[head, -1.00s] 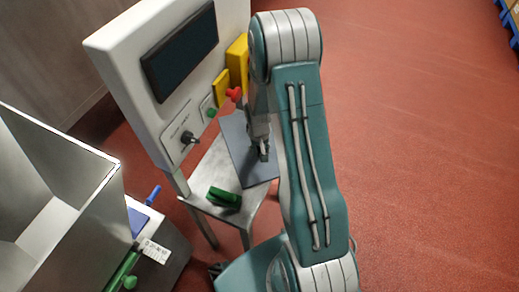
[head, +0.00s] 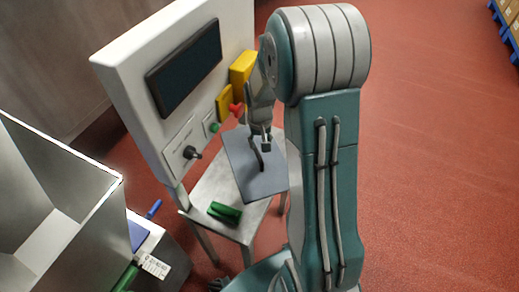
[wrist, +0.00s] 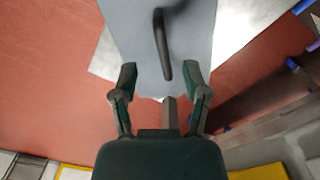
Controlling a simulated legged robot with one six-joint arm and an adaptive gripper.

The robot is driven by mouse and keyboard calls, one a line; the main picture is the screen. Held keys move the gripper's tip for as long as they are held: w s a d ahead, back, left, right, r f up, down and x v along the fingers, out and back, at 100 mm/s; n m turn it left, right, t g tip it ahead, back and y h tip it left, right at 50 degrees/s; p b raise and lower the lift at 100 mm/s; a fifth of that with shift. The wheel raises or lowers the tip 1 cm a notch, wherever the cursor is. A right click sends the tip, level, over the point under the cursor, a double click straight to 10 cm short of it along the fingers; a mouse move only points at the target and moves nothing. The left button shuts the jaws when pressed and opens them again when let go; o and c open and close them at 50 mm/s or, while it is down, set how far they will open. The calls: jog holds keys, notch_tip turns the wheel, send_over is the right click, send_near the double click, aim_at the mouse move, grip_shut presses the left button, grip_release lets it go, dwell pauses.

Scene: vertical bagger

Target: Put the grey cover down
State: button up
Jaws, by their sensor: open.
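The grey cover (head: 268,184) is a flat panel with a dark bar handle (head: 259,155). My gripper (head: 264,140) is open above the cover, at the handle's far end. In the wrist view my gripper (wrist: 162,76) has a finger on each side of the handle's near end, touching neither. The exact height gap cannot be told.
A green object (head: 225,213) lies on the table's near part. The white machine panel (head: 130,75) with a dark screen, a red knob (head: 236,108) and yellow boxes (head: 242,68) stands behind. A metal bin (head: 60,190) is at left.

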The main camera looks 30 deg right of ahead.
jog(key=s+a+r+n+t, duration=0.1)
jog(key=s+a+r, duration=0.2)
jog(key=r, duration=0.5)
jog(key=s+a+r+t, duration=0.2)
jog(key=s+a+r, duration=0.15)
jog(key=r, duration=0.45)
jog(key=s+a+r+n+t, duration=0.2)
jog(key=s+a+r, duration=0.2)
jog(key=s+r, duration=0.3)
jog(key=s, duration=0.5)
jog(key=shift+s+a+t, duration=0.2)
jog(key=shift+s+t, duration=0.1)
jog(key=shift+s, duration=0.05)
